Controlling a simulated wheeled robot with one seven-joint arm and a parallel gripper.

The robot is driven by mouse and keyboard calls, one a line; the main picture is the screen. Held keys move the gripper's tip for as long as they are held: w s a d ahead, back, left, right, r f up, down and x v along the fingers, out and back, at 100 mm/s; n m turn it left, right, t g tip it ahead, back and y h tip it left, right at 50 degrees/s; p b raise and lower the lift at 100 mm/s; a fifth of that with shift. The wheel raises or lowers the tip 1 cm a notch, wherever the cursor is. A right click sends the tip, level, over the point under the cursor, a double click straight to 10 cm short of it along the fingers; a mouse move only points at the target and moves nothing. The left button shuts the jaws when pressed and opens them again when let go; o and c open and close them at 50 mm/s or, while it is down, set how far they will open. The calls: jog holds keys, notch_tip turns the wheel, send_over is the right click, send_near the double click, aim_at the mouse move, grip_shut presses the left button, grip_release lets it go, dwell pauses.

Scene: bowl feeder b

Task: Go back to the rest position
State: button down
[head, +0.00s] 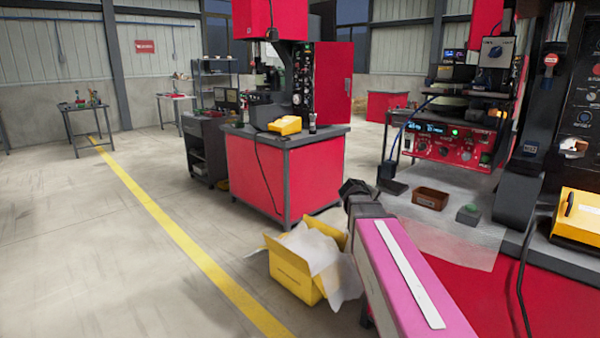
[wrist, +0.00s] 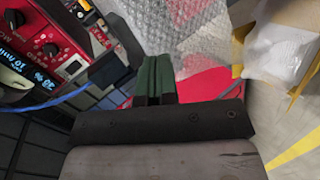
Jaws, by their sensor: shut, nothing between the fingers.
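My gripper shows in the wrist view (wrist: 155,82) as two dark green fingers lying together, with nothing seen between them. In the head view, my arm with its pink cover reaches from the lower right toward the middle. Its dark end (head: 355,190) is over the left edge of the red workbench, with the fingers hard to make out. The gripper appears clear of the things on the bench.
A red control unit (head: 452,148) stands at the back of the bench, with a blue cable. A yellow carton (head: 290,277) with white paper stands on the floor left of my arm.

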jog(key=s+a+f+m+g+y, duration=0.3)
jog(key=s+a+f+g+y, duration=0.1)
jog(key=s+f, duration=0.7)
jog(key=s+a+f+m+g+y, duration=0.2)
jog(key=s+a+f+g+y, duration=0.1)
jog(key=s+f, duration=0.7)
notch_tip(320, 180, down, 4)
jog(key=shift+s+a+r+m+g+y, duration=0.1)
jog(key=shift+s+a+m+g+y, duration=0.3)
jog(key=shift+a+y, duration=0.6)
